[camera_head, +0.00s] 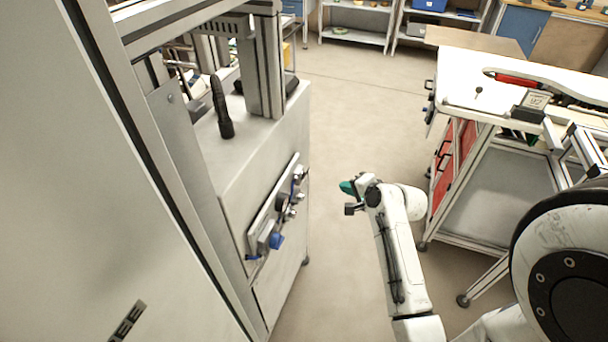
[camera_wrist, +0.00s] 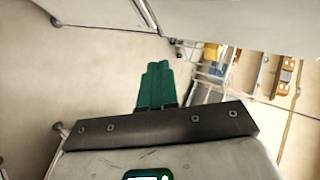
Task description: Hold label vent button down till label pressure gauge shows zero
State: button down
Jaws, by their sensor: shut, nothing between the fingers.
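A panel (camera_head: 255,220) with several small fittings is mounted on the side of the grey machine at left in the head view. A blue part (camera_head: 277,241) sits at its lower end and a dark round part (camera_head: 281,201) higher up. Which fittings are the label vent button and the label pressure gauge I cannot tell, and no reading is legible. My gripper (camera_head: 347,187) is to the right of the panel, apart from it. Its green fingers (camera_wrist: 157,68) are together and empty in the wrist view, over open floor.
The grey machine (camera_head: 240,160) fills the left side, with a black handle-like part (camera_head: 221,108) on top. A white workbench (camera_head: 462,85) with red drawers stands at right. Floor is clear between them. Shelves (camera_head: 357,22) stand at the back.

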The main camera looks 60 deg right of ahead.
aim_at(304, 176)
jog(key=shift+w, duration=0.1)
jog(key=w+b, duration=0.1)
jog(key=w, duration=0.7)
jog(key=shift+w+a, duration=0.35)
jog(key=shift+a, duration=0.05)
jog(key=shift+w, duration=0.15)
dwell(1.7)
jog(key=shift+w, duration=0.25)
jog(key=shift+w+a+p, duration=0.1)
jog(key=shift+w+p, duration=0.2)
jog(key=shift+w, duration=0.15)
dwell(2.6)
jog(key=shift+s, duration=0.15)
dwell(0.7)
jog(key=shift+s+p, duration=0.35)
jog(key=shift+s, duration=0.35)
jog(key=shift+s, duration=0.15)
